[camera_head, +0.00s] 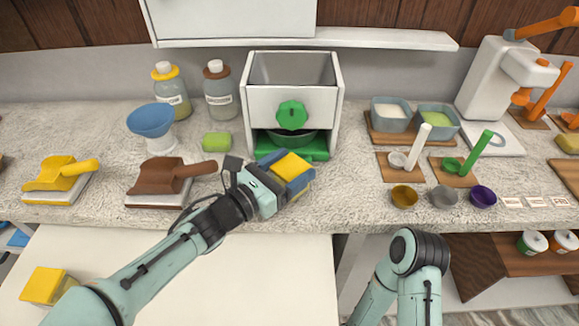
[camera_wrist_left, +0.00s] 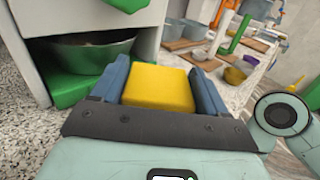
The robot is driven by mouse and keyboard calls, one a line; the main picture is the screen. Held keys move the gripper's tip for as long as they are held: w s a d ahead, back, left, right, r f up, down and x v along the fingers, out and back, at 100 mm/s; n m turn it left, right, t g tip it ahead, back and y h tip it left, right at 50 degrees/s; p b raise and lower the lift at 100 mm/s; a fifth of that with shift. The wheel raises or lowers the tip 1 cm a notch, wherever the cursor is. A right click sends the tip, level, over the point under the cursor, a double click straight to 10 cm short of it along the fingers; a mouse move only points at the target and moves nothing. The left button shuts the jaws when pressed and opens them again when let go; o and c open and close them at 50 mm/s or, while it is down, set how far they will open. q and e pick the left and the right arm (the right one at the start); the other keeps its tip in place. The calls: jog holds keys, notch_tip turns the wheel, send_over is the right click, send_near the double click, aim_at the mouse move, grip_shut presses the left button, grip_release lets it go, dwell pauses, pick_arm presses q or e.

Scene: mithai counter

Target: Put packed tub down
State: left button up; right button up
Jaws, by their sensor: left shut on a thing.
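The packed tub (camera_head: 293,164) shows as a yellow block, and only its top and part of its sides are visible. My left gripper (camera_head: 286,172) is shut on it, with a blue finger on each side. In the left wrist view the yellow tub (camera_wrist_left: 158,87) sits between the two blue fingers (camera_wrist_left: 160,90). It is just in front of the green base of the dispenser, over the front part of the counter (camera_head: 240,212). I cannot tell whether its underside touches the counter. My right gripper is out of view; only part of my right arm shows.
The white dispenser (camera_head: 262,104) with a green knob stands behind the tub, a metal bowl (camera_wrist_left: 90,52) inside it. A green block (camera_head: 216,141) and a brown scoop (camera_head: 165,178) are to the left. Small bowls (camera_head: 404,196) stand to the right. Another yellow tub (camera_head: 43,284) is lower left.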

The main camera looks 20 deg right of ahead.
pick_arm(q)
jog(key=o, duration=1.1)
jog(key=shift+a, duration=0.1)
jog(key=v, duration=1)
jog(key=shift+s+a, duration=0.2)
jog(key=shift+a, duration=0.15)
jog(key=shift+s+a, duration=0.3)
jog(key=shift+a, duration=0.15)
